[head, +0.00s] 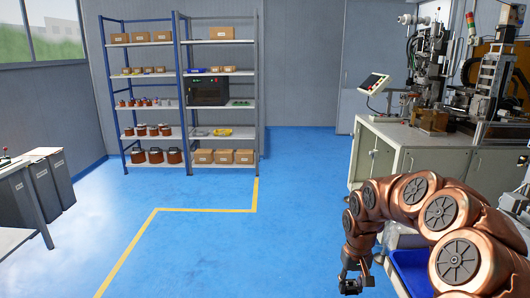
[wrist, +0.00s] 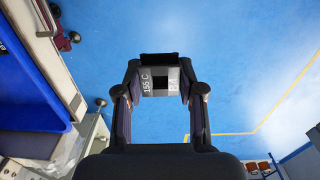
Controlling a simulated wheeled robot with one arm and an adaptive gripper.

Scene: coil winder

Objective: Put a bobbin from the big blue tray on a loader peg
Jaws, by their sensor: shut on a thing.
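My gripper (head: 357,284) hangs at the bottom of the head view, over the blue floor. In the wrist view its two fingers (wrist: 160,92) are shut on a bobbin (wrist: 147,87), a small grey piece with "155 C" printed on it and a dark middle. A black edge lies across its far side. The big blue tray (wrist: 40,105) is at the left of the wrist view, apart from the gripper. Part of the blue tray (head: 412,268) also shows in the head view, mostly behind my arm. I cannot make out any loader peg.
A white machine bench (head: 430,148) with the winding machine (head: 435,85) stands at the right. Shelves (head: 150,90) with boxes and copper spools stand at the back. Grey bins (head: 45,180) are at the left. The blue floor (head: 190,245) between is clear.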

